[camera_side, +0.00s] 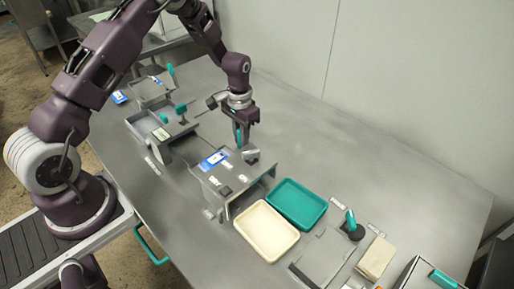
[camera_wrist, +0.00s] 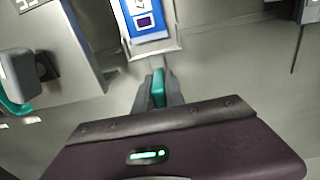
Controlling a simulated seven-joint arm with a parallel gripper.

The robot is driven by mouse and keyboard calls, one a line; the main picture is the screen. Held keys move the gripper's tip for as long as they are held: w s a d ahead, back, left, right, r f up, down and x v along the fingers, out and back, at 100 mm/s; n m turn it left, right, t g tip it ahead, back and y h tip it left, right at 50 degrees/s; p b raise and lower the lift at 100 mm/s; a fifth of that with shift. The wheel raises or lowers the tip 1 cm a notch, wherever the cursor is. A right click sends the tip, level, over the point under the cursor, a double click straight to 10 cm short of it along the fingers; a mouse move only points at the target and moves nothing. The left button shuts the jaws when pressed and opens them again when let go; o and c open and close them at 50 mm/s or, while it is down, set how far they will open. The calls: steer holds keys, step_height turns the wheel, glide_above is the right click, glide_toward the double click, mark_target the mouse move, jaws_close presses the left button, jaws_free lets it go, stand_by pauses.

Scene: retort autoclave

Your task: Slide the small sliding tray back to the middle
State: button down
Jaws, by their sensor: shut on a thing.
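My gripper (camera_side: 240,142) points down just behind the grey housing (camera_side: 232,179) with the blue label, near the middle of the table. It is shut on a teal handle, which shows between the fingers in the wrist view (camera_wrist: 158,88). The handle seems to belong to the small sliding tray, but the fingers and my wrist hide most of what is below it. In the wrist view the blue-labelled panel (camera_wrist: 147,20) lies just beyond the fingertips. I cannot tell how far the tray is from its middle position.
A teal tray (camera_side: 298,203) and a cream tray (camera_side: 266,231) lie right of the housing. A grey open box (camera_side: 148,128) with teal knobs stands to the left. A teal-handled lever (camera_side: 351,222) stands at the front right. The table behind, towards the wall, is clear.

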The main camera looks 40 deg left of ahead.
steer(key=shift+a, duration=0.85)
steer(key=c, duration=1.4)
jaws_free()
step_height(320, 180, up, 7)
steer(key=shift+r, duration=0.1)
